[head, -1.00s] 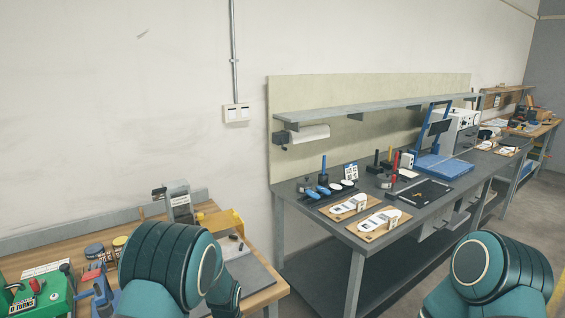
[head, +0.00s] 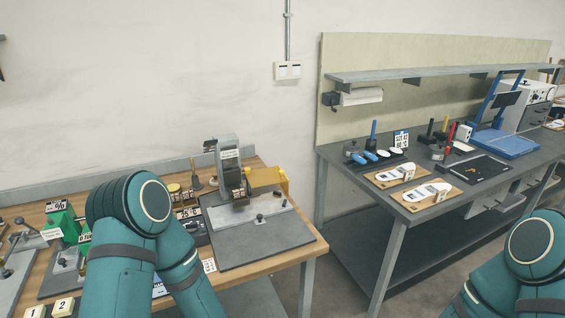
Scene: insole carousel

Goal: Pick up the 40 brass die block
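Several small tan, brass-coloured pieces with dark markings (head: 188,212) sit in a row on the wooden bench, left of the grey press. Their numbers are too small to read, so I cannot tell which one, if any, is the 40 brass die block. My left arm rises in front of the wooden bench and hides part of it. My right arm shows at the lower right. Neither gripper is in view.
The grey press (head: 231,170) stands on a grey plate (head: 262,243) at the bench's right end, with a yellow part (head: 264,179) beside it. A gap separates this bench from the dark grey workbench (head: 340,160), which holds insole boards (head: 426,196) and tools.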

